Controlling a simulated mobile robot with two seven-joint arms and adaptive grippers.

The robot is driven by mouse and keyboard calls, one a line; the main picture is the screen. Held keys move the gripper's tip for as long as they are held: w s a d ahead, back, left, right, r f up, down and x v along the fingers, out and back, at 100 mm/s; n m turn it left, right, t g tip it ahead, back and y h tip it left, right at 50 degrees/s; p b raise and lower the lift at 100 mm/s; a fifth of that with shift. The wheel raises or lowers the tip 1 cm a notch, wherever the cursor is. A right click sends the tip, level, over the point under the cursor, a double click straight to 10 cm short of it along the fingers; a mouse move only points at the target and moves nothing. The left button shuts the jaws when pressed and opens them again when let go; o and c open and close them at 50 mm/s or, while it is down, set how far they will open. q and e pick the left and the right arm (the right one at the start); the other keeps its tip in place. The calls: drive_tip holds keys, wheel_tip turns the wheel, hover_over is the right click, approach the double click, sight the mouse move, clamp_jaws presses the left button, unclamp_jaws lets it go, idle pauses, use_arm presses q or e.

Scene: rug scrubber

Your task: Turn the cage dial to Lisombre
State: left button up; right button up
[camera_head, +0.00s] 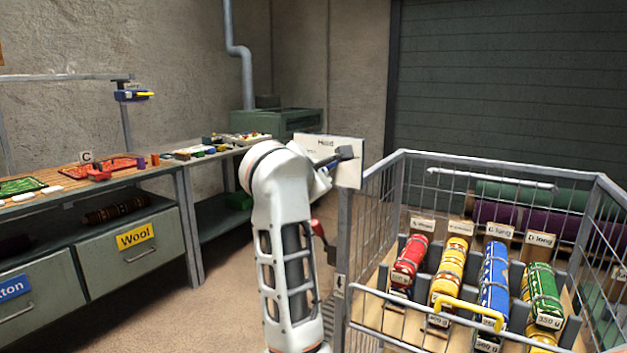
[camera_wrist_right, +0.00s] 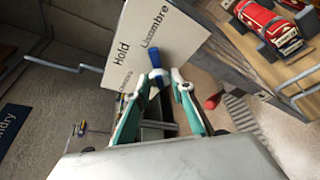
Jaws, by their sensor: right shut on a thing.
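The cage dial's pale plate (camera_head: 349,175) is fixed at the cage's left corner post; "Hold" is readable on it. In the right wrist view the plate (camera_wrist_right: 180,48) reads "Hold" and "Lisombre", with a smaller third word that is hard to read. The dial's blue pointer (camera_wrist_right: 154,57) points up the plate, between "Hold" and "Lisombre"; its exact setting is unclear. My right gripper (camera_wrist_right: 163,82) is shut on the dial, its teal-padded fingers on either side of the knob. In the head view my right gripper (camera_head: 327,162) is partly hidden by my wrist. My left gripper is not in view.
The wire cage (camera_head: 400,168) holds labelled rolled rugs, red, yellow, blue and green, on a wooden rack. A yellow handle (camera_head: 470,306) is on its front. A red lever (camera_head: 318,229) is below the plate. A workbench with drawers (camera_head: 130,245) stands left, with open floor between.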

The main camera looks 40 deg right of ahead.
idle(0.6)
drive_tip(key=o, duration=1.1)
wheel_tip(320, 180, up, 8)
drive_tip(key=shift+a+r, duration=0.15)
drive_tip(key=shift+r, duration=0.85)
drive_tip(key=shift+f, duration=0.1)
